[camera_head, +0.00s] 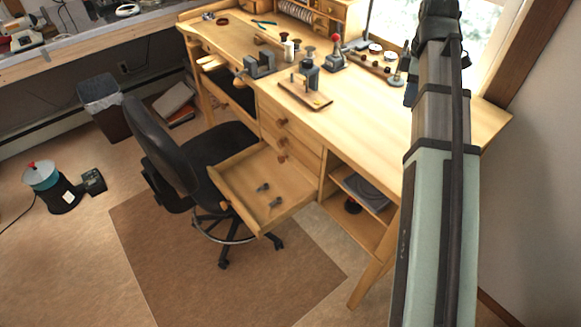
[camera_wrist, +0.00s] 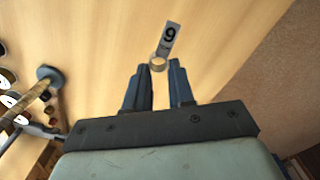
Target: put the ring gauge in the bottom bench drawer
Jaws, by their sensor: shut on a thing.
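In the wrist view my gripper (camera_wrist: 156,66) is shut on the ring gauge (camera_wrist: 157,62), a small metal ring between its fingertips. A grey tag marked 9 (camera_wrist: 169,38) shows just beyond the ring; I cannot tell whether it is attached. The pale wooden benchtop is behind them. In the head view my arm runs up the right side, and neither the fingers nor the ring can be made out. The bottom bench drawer (camera_head: 240,180) is pulled out and open, with two small dark things (camera_head: 276,202) inside.
The workbench (camera_head: 375,125) carries a vise (camera_head: 260,65), a wooden board with a fixture (camera_head: 305,92) and several small tools. A black chair (camera_head: 160,145) stands close to the drawer's left side. An open shelf (camera_head: 360,190) lies right of the drawer. The space above the drawer is clear.

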